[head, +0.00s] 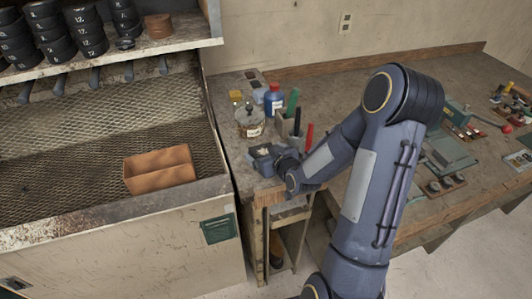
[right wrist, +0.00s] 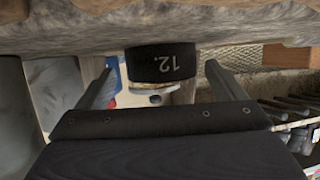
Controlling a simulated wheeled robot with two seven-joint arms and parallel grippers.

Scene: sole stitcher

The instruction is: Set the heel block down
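The heel block (right wrist: 160,62) is a dark block marked "12." and shows upside down in the right wrist view. It rests against the worn bench surface (right wrist: 230,22), which fills the top of that view. My right gripper (right wrist: 159,70) has one finger on each side of the block, with a visible gap on both sides. In the head view my right gripper (head: 264,157) is low over the near left corner of the workbench (head: 330,92). I cannot make out the block clearly there. My left gripper is not in view.
A jar (head: 250,122), a blue bottle (head: 273,99) and a holder with green, black and red tools (head: 288,127) stand close behind the gripper. A mesh-lined bin with an open brown box (head: 160,182) is at left. Several numbered dark blocks (head: 88,35) are stacked on a shelf.

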